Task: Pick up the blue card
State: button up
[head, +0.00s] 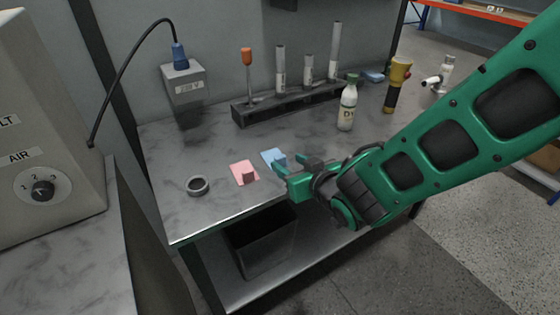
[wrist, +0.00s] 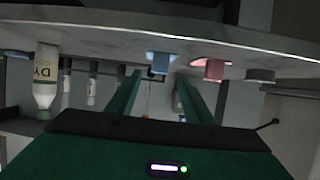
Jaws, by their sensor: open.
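The blue card (head: 268,154) lies on the grey bench top near its front edge, with a small blue block standing on it. It also shows in the wrist view (wrist: 160,57), where the scene appears upside down, ahead of the gap between the fingers. My gripper (head: 291,166) is open, just right of the blue card in the head view. Its two green fingers also show in the wrist view (wrist: 159,76), with nothing held between them. A finger is close to the card's right side; I cannot tell whether they touch.
A pink card (head: 242,172) with a block lies left of the blue card, then a dark ring (head: 198,185). A rack (head: 290,101) with upright tools stands behind. A white bottle (head: 347,105) and a yellow-topped torch (head: 394,88) stand to the right. A dark bin (head: 262,243) is below.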

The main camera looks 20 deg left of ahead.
aim_at(282, 159)
jog(key=shift+x, duration=3.15)
jog(key=shift+d+f, duration=0.1)
jog(key=shift+f, duration=0.05)
jog(key=c, duration=1.1)
